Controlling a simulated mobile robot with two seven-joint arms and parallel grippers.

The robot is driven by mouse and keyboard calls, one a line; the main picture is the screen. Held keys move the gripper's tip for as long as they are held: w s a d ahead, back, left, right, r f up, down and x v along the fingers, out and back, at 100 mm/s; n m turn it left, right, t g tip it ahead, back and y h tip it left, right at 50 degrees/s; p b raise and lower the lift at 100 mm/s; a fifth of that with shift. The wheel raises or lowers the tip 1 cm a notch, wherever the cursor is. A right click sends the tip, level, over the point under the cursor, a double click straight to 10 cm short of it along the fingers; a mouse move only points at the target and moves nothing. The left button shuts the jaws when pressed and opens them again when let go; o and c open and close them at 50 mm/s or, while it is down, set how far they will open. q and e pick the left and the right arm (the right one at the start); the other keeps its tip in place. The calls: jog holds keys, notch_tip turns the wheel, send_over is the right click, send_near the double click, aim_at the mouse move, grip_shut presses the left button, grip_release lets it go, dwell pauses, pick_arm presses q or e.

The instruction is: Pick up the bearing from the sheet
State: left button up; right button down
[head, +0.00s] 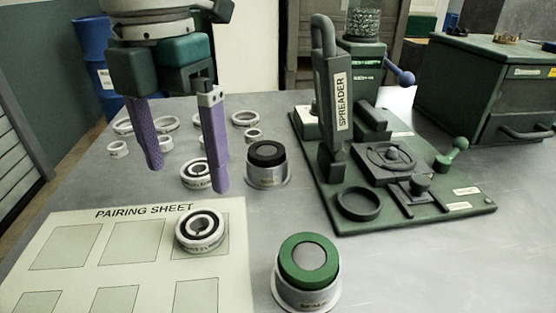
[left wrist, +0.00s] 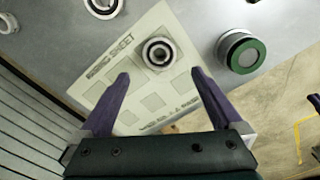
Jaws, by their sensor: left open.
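A bearing (head: 201,231), a pale ring with a dark inner race, lies on the top right square of the pairing sheet (head: 120,258). The same bearing (left wrist: 159,53) shows in the left wrist view, on the sheet (left wrist: 110,83), beyond and between my fingertips. My left gripper (head: 188,178) is open and empty, its two purple fingers pointing down above the table behind the bearing. In the left wrist view the left gripper (left wrist: 158,74) has its fingers wide apart. It touches nothing that I can see. My right gripper is not in view.
Another bearing (head: 196,173) and several loose rings (head: 245,119) lie on the table behind the sheet. A black-topped cup (head: 267,165) and a green-topped cup (head: 308,270) stand to the right. The green spreader fixture (head: 440,205) stands farther right. A green cabinet (head: 480,85) is at the back right.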

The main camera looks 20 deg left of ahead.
aim_at(197, 215)
pick_arm(q)
notch_tip(197, 215, down, 9)
jog(key=shift+f+b, duration=0.1)
jog(key=shift+b, duration=0.45)
jog(key=c, duration=1.5)
jog(key=shift+c, duration=0.2)
